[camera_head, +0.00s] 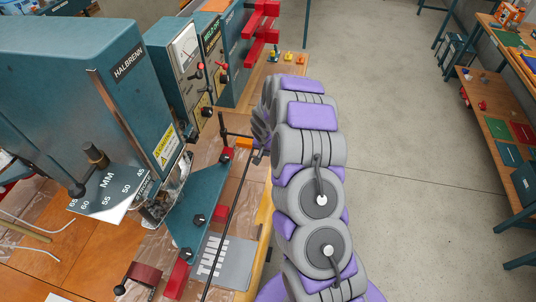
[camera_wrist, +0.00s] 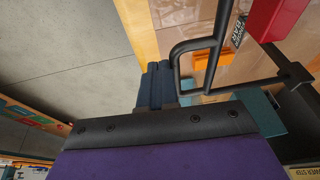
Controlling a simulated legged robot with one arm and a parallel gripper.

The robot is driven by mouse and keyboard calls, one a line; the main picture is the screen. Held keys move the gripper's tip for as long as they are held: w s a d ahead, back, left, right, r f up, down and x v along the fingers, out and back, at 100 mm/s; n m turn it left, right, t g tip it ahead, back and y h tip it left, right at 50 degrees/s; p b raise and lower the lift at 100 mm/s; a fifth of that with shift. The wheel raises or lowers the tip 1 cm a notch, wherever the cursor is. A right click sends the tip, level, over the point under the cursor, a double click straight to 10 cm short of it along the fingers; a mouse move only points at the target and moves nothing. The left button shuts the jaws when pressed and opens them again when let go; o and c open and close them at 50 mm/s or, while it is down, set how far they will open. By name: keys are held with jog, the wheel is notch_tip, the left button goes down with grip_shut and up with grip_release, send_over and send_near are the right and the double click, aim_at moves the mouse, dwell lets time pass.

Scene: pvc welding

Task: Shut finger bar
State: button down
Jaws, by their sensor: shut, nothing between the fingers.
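The long black rod (camera_head: 235,208), which I take to be the finger bar, runs along the front edge of the bench, beside a teal plate (camera_head: 206,200) with red blocks. In the wrist view, a black looped bar (camera_wrist: 177,66) stands just right of my gripper (camera_wrist: 155,66); I cannot tell whether they touch. My gripper's dark blue fingers are shut together and empty. In the head view, my gripper (camera_head: 259,132) is near the rod's far end, partly hidden by my own arm.
The teal HALBRENN machine (camera_head: 65,85) fills the left, with a white scale plate (camera_head: 105,190) below it. An orange block (camera_head: 243,143) is close to my gripper. Open floor (camera_head: 410,150) is on the right.

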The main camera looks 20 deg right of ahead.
jog(key=w+d+r+m+g+b, duration=0.1)
jog(key=d+r+m+b, duration=0.4)
jog(key=r+m, duration=0.15)
notch_tip(320, 180, up, 8)
jog(key=a+f+m+g+y+b, duration=0.1)
jog(key=a+m+y+b, duration=0.3)
jog(key=m, duration=0.8)
jog(key=shift+n+h, duration=0.25)
jog(key=shift+h, duration=0.35)
jog(key=f+b, duration=0.1)
jog(key=f, duration=0.3)
jog(key=w+f+b, duration=0.1)
jog(key=f+b, duration=0.1)
jog(key=f, duration=0.2)
jog(key=a+f+b, duration=0.1)
jog(key=f, duration=0.3)
jog(key=shift+w, duration=0.35)
